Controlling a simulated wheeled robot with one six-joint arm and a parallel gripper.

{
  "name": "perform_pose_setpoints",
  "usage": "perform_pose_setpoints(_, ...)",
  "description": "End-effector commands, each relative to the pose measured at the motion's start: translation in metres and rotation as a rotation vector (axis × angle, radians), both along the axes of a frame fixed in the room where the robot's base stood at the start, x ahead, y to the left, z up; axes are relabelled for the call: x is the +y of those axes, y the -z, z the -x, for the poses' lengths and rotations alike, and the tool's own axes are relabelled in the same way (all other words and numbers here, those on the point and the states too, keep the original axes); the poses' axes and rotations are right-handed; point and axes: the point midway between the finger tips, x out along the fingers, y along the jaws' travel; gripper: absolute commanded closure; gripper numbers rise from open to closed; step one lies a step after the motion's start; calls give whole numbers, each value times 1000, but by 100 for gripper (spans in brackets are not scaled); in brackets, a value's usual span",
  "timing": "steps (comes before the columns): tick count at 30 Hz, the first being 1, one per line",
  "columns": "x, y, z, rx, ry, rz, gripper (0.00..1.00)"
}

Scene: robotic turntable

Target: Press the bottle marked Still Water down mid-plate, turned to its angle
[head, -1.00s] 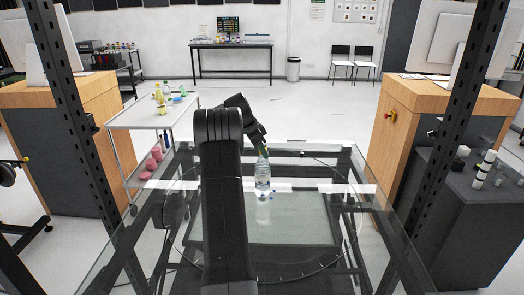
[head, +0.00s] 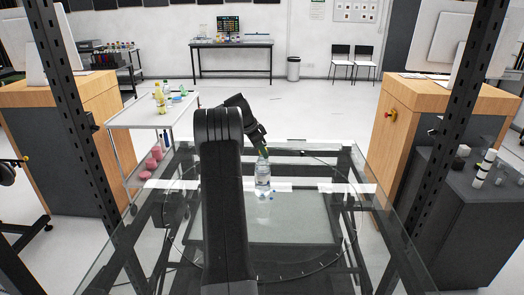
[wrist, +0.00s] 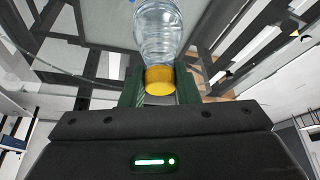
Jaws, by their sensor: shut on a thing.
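A clear bottle with a yellow cap (wrist: 160,80) stands upright in the head view (head: 262,178), over the far middle part of the round glass plate (head: 300,274). My gripper (head: 263,154) is at the top of the bottle. In the wrist view its green fingers (wrist: 160,88) are shut on the cap, one on each side, and the bottle body (wrist: 157,30) extends away from them. The bottle's label text cannot be read. Small blue marks show by its base; whether the base touches the plate is hard to tell.
A white trolley (head: 150,115) with bottles on top stands at the left. Dark upright posts (head: 445,135) flank the glass table. A wooden cabinet (head: 420,100) stands at the right. The plate around the bottle looks clear.

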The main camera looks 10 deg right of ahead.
Motion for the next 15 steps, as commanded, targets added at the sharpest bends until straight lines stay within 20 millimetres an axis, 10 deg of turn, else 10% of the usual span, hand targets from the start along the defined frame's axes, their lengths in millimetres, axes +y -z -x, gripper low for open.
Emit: perform_pose_setpoints(15,0,5,0,-2,-1,1,100)
